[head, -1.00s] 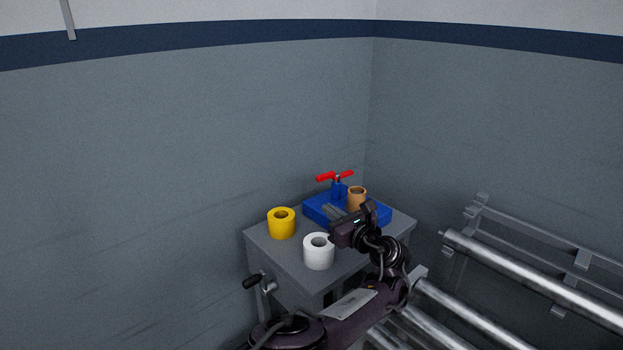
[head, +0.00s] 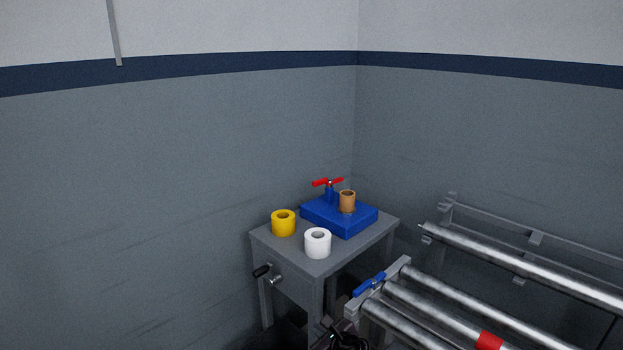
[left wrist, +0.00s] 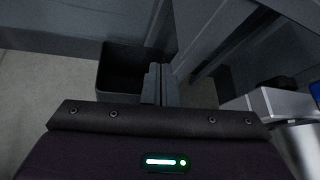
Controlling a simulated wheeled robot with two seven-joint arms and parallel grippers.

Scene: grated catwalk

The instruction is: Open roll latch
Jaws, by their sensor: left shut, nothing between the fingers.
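A blue latch handle (head: 370,284) sits on the grey end bracket of the lower roller rack (head: 397,268), right of the small table. It lies along the bracket, over the roller ends. A bit of blue at the right edge of the left wrist view (left wrist: 276,84) may be the same latch; it is dark there. My left gripper (head: 338,330) is low at the bottom edge of the head view, below and left of the latch and apart from it. Its fingers (left wrist: 160,80) are shut and empty in the left wrist view. My right gripper is not in view.
A grey table (head: 345,255) holds a yellow roll (head: 283,224), a white roll (head: 318,243) and a blue base (head: 350,222) with a brown roll (head: 347,202) and red handle. A crank (head: 268,273) juts out at its front. A dark bin (left wrist: 120,75) stands below.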

